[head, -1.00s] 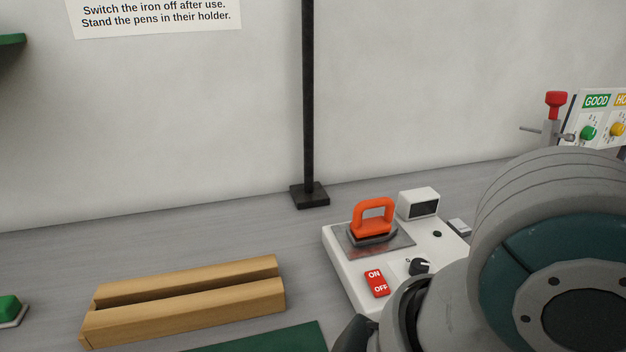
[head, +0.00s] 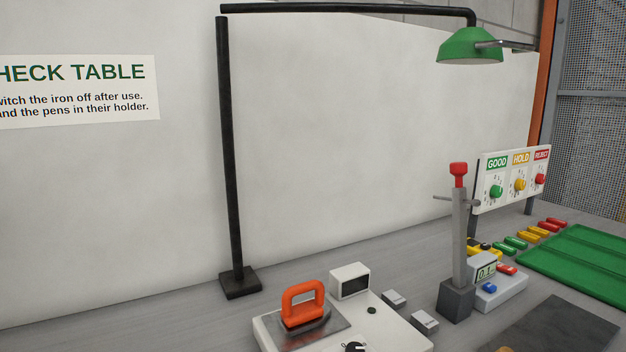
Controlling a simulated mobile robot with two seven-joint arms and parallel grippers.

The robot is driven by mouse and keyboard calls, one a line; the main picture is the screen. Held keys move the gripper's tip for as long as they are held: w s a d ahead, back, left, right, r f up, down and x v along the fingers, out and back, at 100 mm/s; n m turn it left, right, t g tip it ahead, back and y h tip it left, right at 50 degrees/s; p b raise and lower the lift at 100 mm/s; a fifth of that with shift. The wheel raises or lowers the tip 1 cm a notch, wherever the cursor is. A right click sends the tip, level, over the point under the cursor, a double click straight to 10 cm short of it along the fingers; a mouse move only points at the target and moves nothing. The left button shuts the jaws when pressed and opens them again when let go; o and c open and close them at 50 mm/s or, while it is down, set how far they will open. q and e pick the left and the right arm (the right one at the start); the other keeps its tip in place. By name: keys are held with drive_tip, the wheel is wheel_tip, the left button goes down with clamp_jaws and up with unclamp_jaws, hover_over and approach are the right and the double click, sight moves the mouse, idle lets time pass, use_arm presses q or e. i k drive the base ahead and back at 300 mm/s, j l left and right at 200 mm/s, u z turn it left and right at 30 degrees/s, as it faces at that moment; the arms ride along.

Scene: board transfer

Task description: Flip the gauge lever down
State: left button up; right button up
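The gauge (head: 457,250) stands on the bench right of centre as a grey upright post on a dark square base. A red knob (head: 459,170) caps its top, and a thin horizontal metal rod (head: 441,199) crosses the post near the top. I cannot tell which of these is the lever. A small box with a digital readout (head: 487,272) and a blue button sits beside the post; the readout is too small to read surely. Neither of my grippers shows in the head view.
An iron with an orange handle (head: 303,299) rests on a white station at the front. A black lamp pole (head: 229,150) carries a green lampshade (head: 469,46). A GOOD/HOLD/REJECT panel (head: 511,180), coloured pieces and a green tray (head: 580,262) are at right. A dark mat (head: 555,330) lies in front.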

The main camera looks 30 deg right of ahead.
sight(458, 170)
drive_tip(key=z, duration=1.7)
drive_tip(key=i+l+u, duration=0.15)
drive_tip(key=k, duration=0.05)
